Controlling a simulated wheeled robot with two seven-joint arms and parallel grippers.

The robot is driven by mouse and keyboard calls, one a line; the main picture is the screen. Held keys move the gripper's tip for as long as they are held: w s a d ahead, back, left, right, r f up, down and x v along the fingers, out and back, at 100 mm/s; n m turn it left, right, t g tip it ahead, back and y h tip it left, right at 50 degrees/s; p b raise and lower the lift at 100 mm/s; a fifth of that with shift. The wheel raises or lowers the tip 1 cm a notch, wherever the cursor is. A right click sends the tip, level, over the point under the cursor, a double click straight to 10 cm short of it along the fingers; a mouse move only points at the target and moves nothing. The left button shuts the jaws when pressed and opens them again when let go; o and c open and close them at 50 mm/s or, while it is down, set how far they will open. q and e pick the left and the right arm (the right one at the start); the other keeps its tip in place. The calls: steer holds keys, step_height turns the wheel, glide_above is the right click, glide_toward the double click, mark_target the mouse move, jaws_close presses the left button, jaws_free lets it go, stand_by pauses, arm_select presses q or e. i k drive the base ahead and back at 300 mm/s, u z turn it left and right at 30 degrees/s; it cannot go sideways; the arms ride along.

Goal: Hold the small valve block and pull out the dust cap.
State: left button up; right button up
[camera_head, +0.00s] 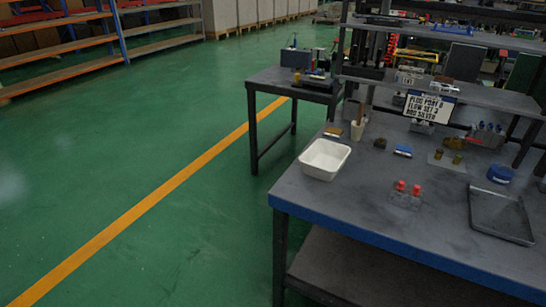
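A small grey block (406,200) stands near the front edge of the workbench, and it looks like a valve block. Another small grey metal block (421,127) stands farther back, below the sign. I cannot tell whether it is also a valve block. Neither of my grippers shows in this view, and nothing is touching the block with the red caps.
The dark workbench (340,195) has a white bin (324,159) at its left corner and a grey tray (500,215) at right. Small parts and a blue round container (500,174) lie behind. Green floor is free at left.

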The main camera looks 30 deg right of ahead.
mark_target(415, 190)
steer(key=u, duration=0.2)
steer(key=i, duration=1.6)
steer(key=z, duration=3.25)
